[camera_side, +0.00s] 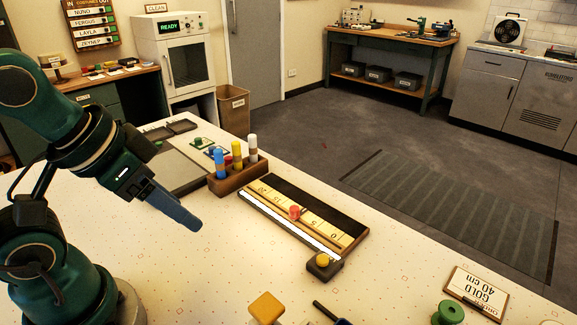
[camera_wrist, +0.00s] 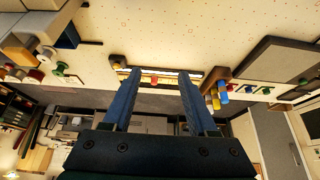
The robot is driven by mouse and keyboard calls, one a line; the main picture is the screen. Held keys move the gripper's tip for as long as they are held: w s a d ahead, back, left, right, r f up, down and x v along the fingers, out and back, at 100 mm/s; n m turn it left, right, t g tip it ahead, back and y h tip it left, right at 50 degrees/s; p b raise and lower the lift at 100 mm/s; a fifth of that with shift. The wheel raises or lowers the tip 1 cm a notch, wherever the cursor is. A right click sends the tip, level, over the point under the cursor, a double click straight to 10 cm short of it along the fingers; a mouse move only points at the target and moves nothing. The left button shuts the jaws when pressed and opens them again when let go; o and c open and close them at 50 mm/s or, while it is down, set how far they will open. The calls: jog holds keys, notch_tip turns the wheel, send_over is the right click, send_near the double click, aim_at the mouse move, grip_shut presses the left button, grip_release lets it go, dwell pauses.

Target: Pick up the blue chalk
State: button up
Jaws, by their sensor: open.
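In the wrist view, the blue chalk (camera_wrist: 224,97) shows right of the fingers, beside the holder (camera_wrist: 218,74). My gripper (camera_side: 198,226) is in front and left of the holder in the side view, apart from the chalk. In the wrist view, my gripper (camera_wrist: 160,74) has its two fingers spread with nothing between them.
A long measuring tray (camera_side: 362,233) with a red slider (camera_side: 295,212) lies right of the holder. A dark box with a yellow button (camera_side: 324,260) sits at its near end. A grey flat case (camera_side: 183,172) lies left. A yellow block (camera_side: 266,308) and green spool (camera_side: 449,313) are in front.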

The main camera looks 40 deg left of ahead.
jog(key=shift+o, duration=0.2)
jog(key=w+r+m+t, duration=0.1)
jog(key=w+r, duration=0.3)
jog(key=w, duration=0.1)
jog(key=n+g+y, duration=0.1)
jog(key=n+g, duration=0.1)
jog(key=n, duration=0.2)
send_near(217, 150)
jog(key=x, duration=0.5)
jog(key=shift+w+d+f, duration=0.2)
jog(key=shift+f, duration=0.05)
jog(key=shift+a+f, duration=0.2)
jog(key=shift+f, duration=0.1)
jog(key=shift+x, duration=2.2)
grip_shut()
